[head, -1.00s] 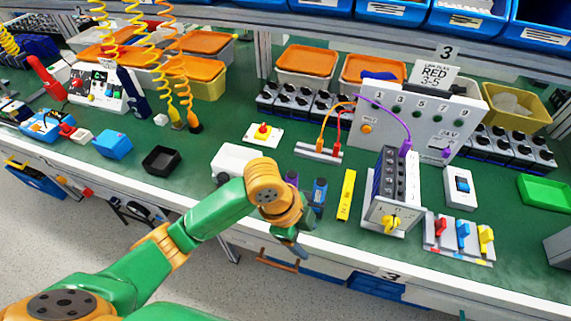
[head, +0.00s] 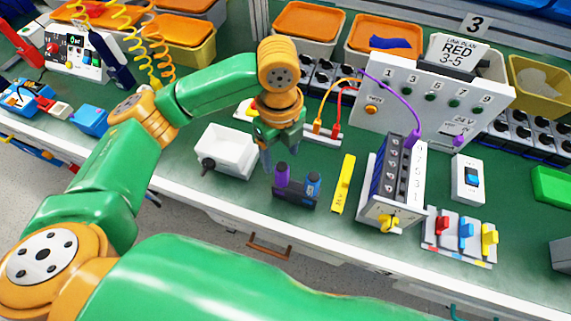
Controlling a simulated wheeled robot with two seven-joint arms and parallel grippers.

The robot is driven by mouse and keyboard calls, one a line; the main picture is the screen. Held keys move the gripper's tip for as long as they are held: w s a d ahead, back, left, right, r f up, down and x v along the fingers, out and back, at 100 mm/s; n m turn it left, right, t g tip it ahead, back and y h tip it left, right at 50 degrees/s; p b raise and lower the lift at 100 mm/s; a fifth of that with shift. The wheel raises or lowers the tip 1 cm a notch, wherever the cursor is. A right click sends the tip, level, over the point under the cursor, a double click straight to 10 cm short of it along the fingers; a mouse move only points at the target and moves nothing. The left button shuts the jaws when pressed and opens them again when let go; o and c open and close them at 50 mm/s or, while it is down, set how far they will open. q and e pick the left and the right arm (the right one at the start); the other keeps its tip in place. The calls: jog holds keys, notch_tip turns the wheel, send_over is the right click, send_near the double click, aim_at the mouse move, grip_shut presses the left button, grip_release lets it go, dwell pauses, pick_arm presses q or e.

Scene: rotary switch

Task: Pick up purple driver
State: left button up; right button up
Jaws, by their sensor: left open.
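The purple driver (head: 281,174) stands upright in a dark holder (head: 296,193) near the front of the green bench. A blue driver (head: 313,183) stands in the same holder, just to its right. My left gripper (head: 267,158) is open and empty, pointing down above and slightly left of the purple driver. Its fingers look close to the driver's handle, but I cannot tell whether they touch it. My right gripper is not in view.
A white numbered panel (head: 428,103) with cables stands behind. The bench's front edge is close.

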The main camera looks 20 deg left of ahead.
aim_at(282, 166)
pick_arm(q)
jog(key=f, duration=0.1)
jog(key=s+f, duration=0.1)
jog(key=f, duration=0.2)
jog(key=shift+s+d, duration=0.35)
jog(key=shift+s, duration=0.05)
jog(key=shift+w+f, duration=0.35)
jog(key=shift+f, duration=0.05)
jog(key=shift+s+r, duration=0.1)
jog(key=shift+s, duration=0.05)
grip_shut()
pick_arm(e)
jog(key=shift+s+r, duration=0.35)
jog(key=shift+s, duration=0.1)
